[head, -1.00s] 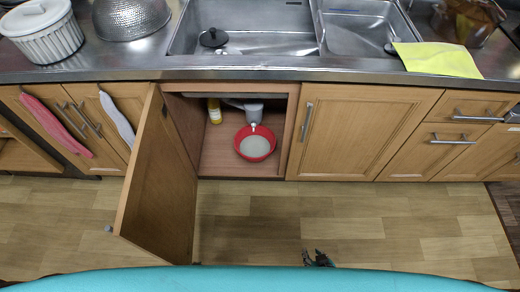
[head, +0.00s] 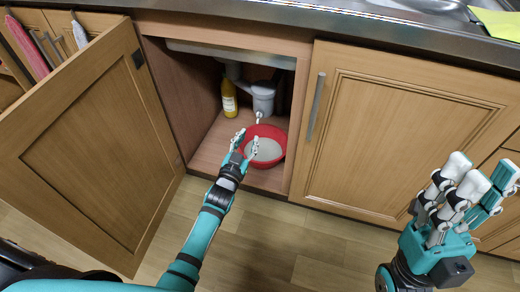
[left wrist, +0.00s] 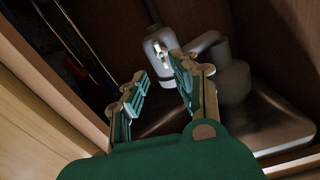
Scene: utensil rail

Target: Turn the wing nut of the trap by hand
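The grey trap (head: 263,98) hangs under the sink inside the open cabinet. Its small pale wing nut (head: 259,117) points down at its lower end, above the red bowl. My left gripper (head: 247,141) is in front of the cabinet opening, fingers spread and empty, overlapping the bowl's left side in the head view. In the left wrist view, the open fingers (left wrist: 158,76) point toward a light grey cylinder (left wrist: 155,38) with a small bright piece on it, likely the trap and wing nut. My right gripper (head: 482,173) is open and empty before the closed door at right.
A red bowl (head: 279,134) with greyish contents stands on the cabinet floor below the trap. A yellow bottle (head: 229,98) stands left of the trap. The open cabinet door (head: 85,140) is at left, a closed door (head: 400,130) at right.

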